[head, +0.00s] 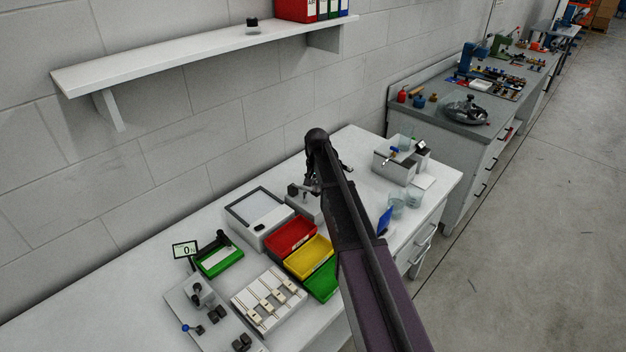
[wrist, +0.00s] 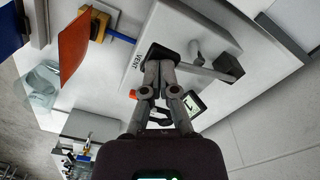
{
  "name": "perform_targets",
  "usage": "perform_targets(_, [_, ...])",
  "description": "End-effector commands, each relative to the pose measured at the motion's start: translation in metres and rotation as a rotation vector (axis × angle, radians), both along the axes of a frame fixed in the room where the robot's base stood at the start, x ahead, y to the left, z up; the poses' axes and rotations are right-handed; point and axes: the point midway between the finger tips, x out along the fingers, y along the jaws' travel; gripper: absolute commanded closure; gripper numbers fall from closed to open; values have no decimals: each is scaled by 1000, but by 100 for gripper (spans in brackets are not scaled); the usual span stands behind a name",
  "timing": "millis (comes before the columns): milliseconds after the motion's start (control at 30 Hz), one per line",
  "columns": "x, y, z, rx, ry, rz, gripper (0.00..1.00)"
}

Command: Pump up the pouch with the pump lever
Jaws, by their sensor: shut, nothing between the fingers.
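In the wrist view, my gripper (wrist: 158,58) is shut and empty. Its fingertips are over or against a black part beside the word VENT on a white box (wrist: 200,22); I cannot tell if they touch. An orange-brown flat piece (wrist: 73,42), possibly the pouch, stands left of the box near a yellow and blue fitting (wrist: 100,22). A small display (wrist: 193,103) shows behind the fingers. In the head view, my gripper (head: 316,188) is above the box (head: 303,205), partly hidden by my arm.
Red (head: 291,236), yellow (head: 309,256) and green bins stand left of my arm. Clear beakers (head: 396,205) and a blue panel (head: 384,221) stand right. A grey instrument (head: 395,166) is at the back right. A wall shelf (head: 190,55) hangs above the bench.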

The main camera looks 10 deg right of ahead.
Motion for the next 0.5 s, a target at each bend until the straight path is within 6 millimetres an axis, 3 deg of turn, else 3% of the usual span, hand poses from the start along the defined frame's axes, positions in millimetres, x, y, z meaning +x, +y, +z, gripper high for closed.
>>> perform_targets(500, [1, 0, -28, 1, -1, 0, 100])
